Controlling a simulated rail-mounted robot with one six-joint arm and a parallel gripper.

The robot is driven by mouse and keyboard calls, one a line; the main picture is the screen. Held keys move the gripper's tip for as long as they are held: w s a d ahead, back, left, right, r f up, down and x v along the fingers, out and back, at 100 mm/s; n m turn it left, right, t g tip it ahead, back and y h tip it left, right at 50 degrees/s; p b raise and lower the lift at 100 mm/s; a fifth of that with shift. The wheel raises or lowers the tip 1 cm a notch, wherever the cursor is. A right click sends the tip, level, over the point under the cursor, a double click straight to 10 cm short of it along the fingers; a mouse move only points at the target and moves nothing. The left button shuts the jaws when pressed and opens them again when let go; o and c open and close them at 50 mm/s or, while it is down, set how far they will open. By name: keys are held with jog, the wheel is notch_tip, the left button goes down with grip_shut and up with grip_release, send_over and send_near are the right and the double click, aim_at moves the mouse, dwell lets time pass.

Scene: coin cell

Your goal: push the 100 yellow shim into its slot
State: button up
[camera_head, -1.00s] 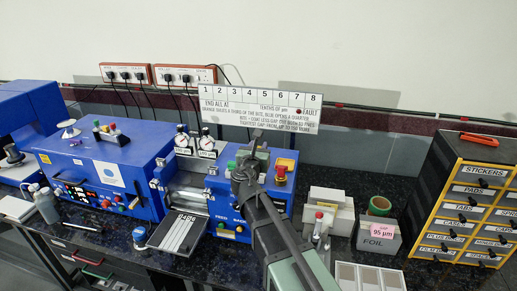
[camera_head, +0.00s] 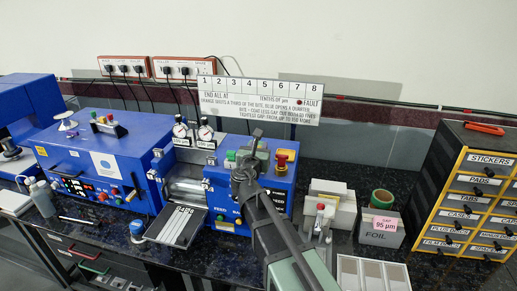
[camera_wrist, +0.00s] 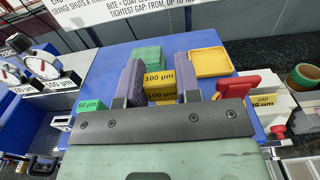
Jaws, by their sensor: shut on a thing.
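My gripper (camera_wrist: 161,84) is over the top of the blue machine (camera_wrist: 105,75). Its two fingers stand on either side of a yellow shim (camera_wrist: 159,78) marked 100 µm and are shut on it. A second yellow face with a 100 µm mark (camera_wrist: 162,95) shows just below it, partly hidden by the gripper's bar. A square yellow-rimmed tray or recess (camera_wrist: 210,62) lies to the right and behind, and looks empty. The slot under the held shim is hidden. In the head view my gripper (camera_head: 246,167) hides the shim.
A green stack (camera_wrist: 147,55) stands just behind the fingers, and a green 60 µm block (camera_wrist: 90,105) is at left. A red knob (camera_wrist: 237,85) rises close to the right finger. Dial gauges (camera_wrist: 42,65) stand at left. A foil box (camera_head: 380,236) sits right of the machine.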

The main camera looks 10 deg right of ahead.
jog(key=shift+f+b, duration=1.55)
jog(key=shift+f, duration=0.05)
dwell(0.5)
jog(key=o, duration=1)
jog(key=shift+o, duration=0.2)
